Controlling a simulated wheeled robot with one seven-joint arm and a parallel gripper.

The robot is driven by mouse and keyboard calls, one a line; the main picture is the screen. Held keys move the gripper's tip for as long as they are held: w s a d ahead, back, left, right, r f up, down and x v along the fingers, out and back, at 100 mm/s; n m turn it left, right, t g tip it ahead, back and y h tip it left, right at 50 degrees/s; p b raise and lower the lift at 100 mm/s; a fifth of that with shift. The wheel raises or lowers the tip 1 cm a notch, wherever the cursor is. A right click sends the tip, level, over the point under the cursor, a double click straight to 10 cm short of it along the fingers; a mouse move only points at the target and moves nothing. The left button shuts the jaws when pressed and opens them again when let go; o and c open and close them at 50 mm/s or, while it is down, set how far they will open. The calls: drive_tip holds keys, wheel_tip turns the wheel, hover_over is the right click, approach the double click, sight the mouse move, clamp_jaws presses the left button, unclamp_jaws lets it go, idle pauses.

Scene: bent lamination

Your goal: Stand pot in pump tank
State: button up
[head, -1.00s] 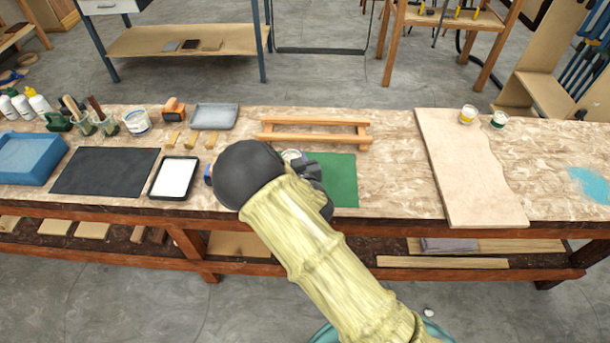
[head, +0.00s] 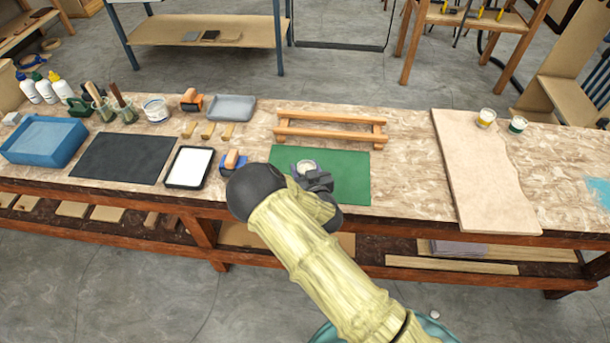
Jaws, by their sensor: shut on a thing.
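A small round pot (head: 307,167) with a pale top is upright in my gripper (head: 314,180), over the green mat (head: 345,180) near the bench's middle. The dark jaws are shut on it from its near side. Whether the pot touches the mat I cannot tell; my arm hides the front of the mat. A blue open tub (head: 72,148) with a lighter blue inside stands at the bench's left end. It is the only tank-like thing I see, and no pump shows on it.
A black mat (head: 122,158), a white-filled tray (head: 189,167) and a blue-and-wood block (head: 234,163) lie between tub and pot. Behind stand bottles, brush jars (head: 103,108) and a white pot (head: 156,108). A wooden frame (head: 330,130) and pale board (head: 480,175) are rightward.

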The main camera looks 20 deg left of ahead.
drive_tip(key=shift+f, duration=1.75)
drive_tip(key=shift+f, duration=0.2)
drive_tip(key=o, duration=1)
drive_tip(key=shift+s, duration=0.1)
drive_tip(key=shift+r, duration=0.2)
drive_tip(key=b+v, duration=0.2)
drive_tip(key=v, duration=1)
